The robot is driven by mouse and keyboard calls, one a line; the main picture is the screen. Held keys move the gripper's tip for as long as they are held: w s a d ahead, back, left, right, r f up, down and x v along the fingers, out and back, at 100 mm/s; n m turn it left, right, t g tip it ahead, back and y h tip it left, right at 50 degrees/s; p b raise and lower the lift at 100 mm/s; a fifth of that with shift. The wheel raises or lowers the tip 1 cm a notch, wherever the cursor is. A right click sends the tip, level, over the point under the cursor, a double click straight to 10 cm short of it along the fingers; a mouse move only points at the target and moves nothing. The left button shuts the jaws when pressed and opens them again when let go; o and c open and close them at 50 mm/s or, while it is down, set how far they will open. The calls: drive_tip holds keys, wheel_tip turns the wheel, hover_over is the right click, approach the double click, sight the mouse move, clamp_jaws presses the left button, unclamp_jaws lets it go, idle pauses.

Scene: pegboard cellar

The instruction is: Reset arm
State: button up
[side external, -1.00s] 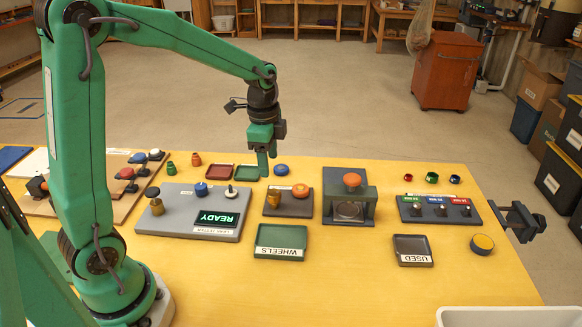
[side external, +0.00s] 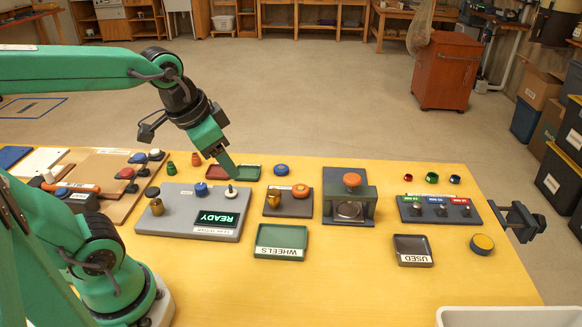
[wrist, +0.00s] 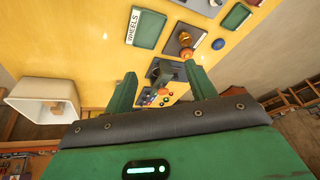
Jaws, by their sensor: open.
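My gripper (side external: 230,172) is green and hangs tilted above the far left part of the yellow table (side external: 340,285) in the side view. In the wrist view its two green fingers (wrist: 161,95) stand apart with nothing between them, so it is open and empty. In the side view the fingertips overlap the area by the green tray (side external: 246,173) and the grey board (side external: 170,226) with the READY display. I cannot tell how high they are above it.
A WHEELS tray (side external: 281,256), a USED tray (side external: 412,261) and a press-like fixture (side external: 370,205) stand on the table. A board with labelled knobs (side external: 407,215) lies at the right. A white bin (side external: 512,315) is at the front right. The table's front middle is clear.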

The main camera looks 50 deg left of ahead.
drive_tip(key=shift+s+d+n+t, duration=0.25)
drive_tip(key=shift+s+n, duration=0.3)
drive_tip(key=shift+s, duration=0.3)
drive_tip(key=shift+s+d+n+t, duration=0.1)
drive_tip(key=shift+s+n+t, duration=0.15)
drive_tip(key=shift+s+n, duration=0.45)
drive_tip(key=shift+o, duration=0.5)
drive_tip(key=shift+s, duration=0.15)
